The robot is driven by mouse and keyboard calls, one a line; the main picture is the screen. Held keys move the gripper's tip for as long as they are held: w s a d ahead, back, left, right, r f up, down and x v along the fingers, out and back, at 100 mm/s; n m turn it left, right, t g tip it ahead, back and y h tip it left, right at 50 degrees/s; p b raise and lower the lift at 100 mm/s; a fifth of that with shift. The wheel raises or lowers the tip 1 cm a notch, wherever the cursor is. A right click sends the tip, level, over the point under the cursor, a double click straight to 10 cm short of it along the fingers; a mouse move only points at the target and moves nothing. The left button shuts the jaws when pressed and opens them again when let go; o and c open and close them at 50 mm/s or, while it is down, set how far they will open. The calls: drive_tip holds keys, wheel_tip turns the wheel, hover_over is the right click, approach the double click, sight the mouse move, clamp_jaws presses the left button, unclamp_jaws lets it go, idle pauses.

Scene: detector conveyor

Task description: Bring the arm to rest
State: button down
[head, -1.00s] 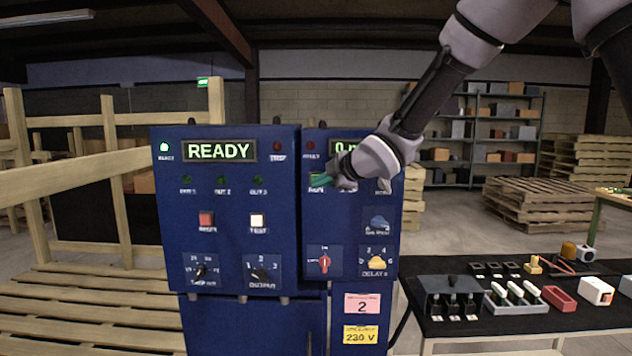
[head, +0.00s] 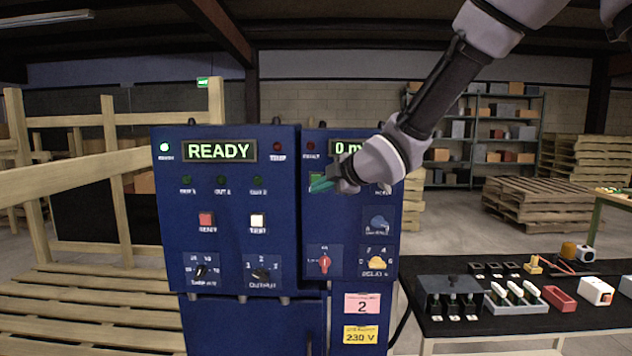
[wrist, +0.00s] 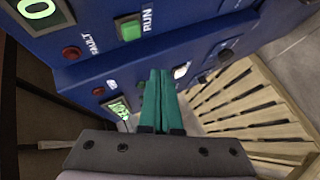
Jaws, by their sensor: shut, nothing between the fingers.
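My arm reaches in from the top right of the head view. My gripper (head: 322,185), with green fingers, is in front of the right-hand blue cabinet (head: 350,225), near its upper left part. In the wrist view the two green fingers (wrist: 158,100) lie side by side, shut with nothing between them. The green RUN button (wrist: 130,29) shows beyond and to the left of the fingertips, apart from them. My gripper hides part of the cabinet's upper panel in the head view.
The left blue cabinet (head: 226,220) shows READY on its display (head: 220,151). A black table (head: 530,325) at the lower right holds switches and small parts. A wooden frame (head: 60,180) stands at the left. Pallets (head: 540,200) and shelves (head: 490,125) stand behind.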

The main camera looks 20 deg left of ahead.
drive_tip(key=w+d+r+m+t+h, duration=0.1)
drive_tip(key=d+r+m+h, duration=0.45)
drive_tip(key=d, duration=0.95)
drive_tip(key=d+r+m+t+h, duration=0.1)
drive_tip(key=d+r+m, duration=0.1)
drive_tip(key=d+m, duration=0.95)
drive_tip(key=s+d+m+g+h, duration=0.2)
drive_tip(key=s+d+m, duration=1)
drive_tip(key=s+d, duration=0.5)
drive_tip(key=shift+s+d+g, duration=0.3)
drive_tip(key=shift+s+d, duration=0.1)
drive_tip(key=shift+s, duration=0.05)
drive_tip(key=shift+r, duration=0.1)
